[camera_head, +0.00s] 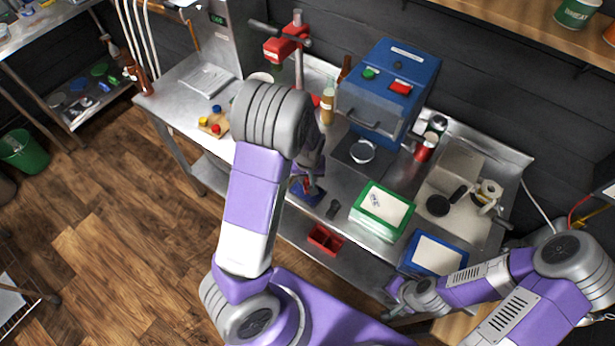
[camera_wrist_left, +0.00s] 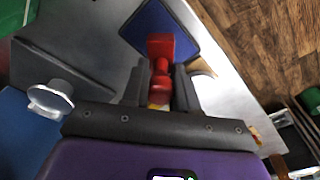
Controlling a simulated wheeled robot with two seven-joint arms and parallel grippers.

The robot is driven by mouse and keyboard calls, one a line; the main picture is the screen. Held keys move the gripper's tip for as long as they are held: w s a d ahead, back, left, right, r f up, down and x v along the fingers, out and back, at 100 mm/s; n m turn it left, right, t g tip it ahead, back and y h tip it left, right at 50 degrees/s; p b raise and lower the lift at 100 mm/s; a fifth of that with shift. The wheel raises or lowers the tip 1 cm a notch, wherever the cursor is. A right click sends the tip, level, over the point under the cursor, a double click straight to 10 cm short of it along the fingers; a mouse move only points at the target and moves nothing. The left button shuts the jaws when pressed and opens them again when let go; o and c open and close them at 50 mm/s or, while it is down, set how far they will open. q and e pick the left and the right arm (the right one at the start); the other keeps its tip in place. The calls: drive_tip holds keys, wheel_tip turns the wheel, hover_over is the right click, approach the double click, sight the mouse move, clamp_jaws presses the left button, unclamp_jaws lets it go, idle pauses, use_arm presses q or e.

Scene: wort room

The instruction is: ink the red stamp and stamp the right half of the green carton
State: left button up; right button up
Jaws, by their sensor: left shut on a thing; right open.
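My left gripper (camera_head: 309,182) is shut on the red stamp (camera_wrist_left: 160,46), which points away from the fingers. The stamp also shows as a small red bit in the head view (camera_head: 311,189). Its end overlaps the dark blue ink pad (camera_wrist_left: 153,19); I cannot tell whether they touch. The pad is partly hidden under the gripper in the head view (camera_head: 300,195). The green carton (camera_head: 363,221) stands right of the pad, with a white top and a dark mark on its left part; its right half looks blank. My right gripper (camera_head: 396,296) is open and low by the table's front edge.
A blue carton (camera_head: 411,268) with a white top stands right of the green one. A blue machine (camera_head: 389,85) stands behind.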

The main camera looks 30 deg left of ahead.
use_arm(q)
drive_tip(key=shift+r+p, duration=1.65)
drive_tip(key=shift+r, duration=0.5)
drive_tip(key=shift+f, duration=0.1)
